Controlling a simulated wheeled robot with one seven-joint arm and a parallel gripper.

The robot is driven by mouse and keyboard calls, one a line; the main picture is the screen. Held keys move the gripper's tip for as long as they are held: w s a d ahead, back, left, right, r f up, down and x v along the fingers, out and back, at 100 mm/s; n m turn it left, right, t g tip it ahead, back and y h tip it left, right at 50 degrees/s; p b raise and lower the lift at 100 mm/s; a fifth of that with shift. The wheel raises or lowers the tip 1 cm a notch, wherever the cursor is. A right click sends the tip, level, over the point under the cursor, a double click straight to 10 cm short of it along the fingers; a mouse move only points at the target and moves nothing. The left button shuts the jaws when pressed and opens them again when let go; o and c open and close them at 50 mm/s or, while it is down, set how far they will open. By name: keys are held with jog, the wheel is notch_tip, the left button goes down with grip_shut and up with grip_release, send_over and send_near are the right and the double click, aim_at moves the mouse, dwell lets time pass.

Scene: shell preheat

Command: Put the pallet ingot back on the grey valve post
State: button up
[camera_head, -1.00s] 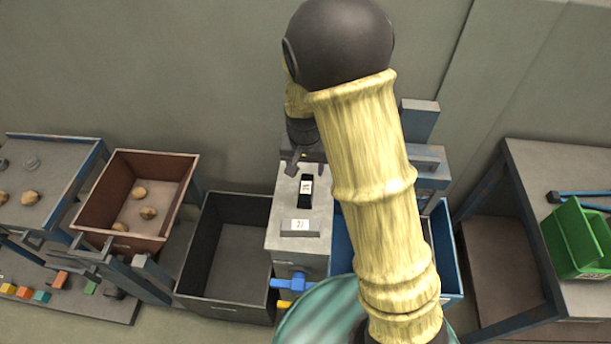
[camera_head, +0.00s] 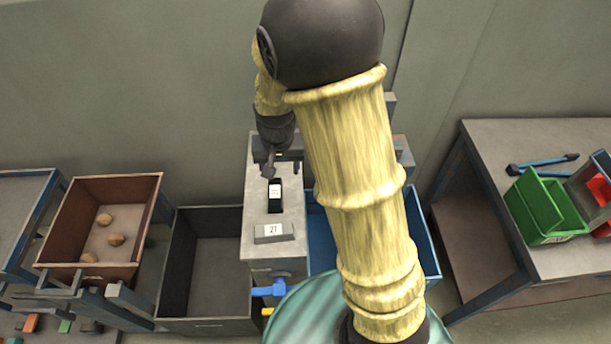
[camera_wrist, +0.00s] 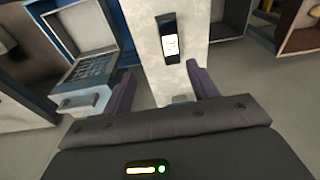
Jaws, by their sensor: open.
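My gripper (camera_head: 268,172) is at the far end of the post top, partly hidden by my arm. In the wrist view my gripper (camera_wrist: 163,90) is open and empty, its fingers wide apart, with the post (camera_wrist: 178,65) beyond them. I cannot identify the pallet ingot; small coloured blocks, one orange (camera_head: 30,322), lie at lower left.
A dark bin (camera_head: 205,255) stands left of the post, a brown bin (camera_head: 60,225) with round lumps farther left. A blue bin (camera_head: 320,240) is on the right, partly behind my arm. The right table (camera_head: 500,145) holds a green bin (camera_head: 545,215).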

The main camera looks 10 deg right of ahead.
jog(key=s+d+r+n+t, duration=0.1)
jog(key=s+d+r, duration=0.3)
jog(key=s+d, duration=0.4)
jog(key=s+n, duration=0.1)
jog(key=s, duration=0.3)
jog(key=shift+d+r, duration=0.2)
jog(key=shift+r, duration=0.15)
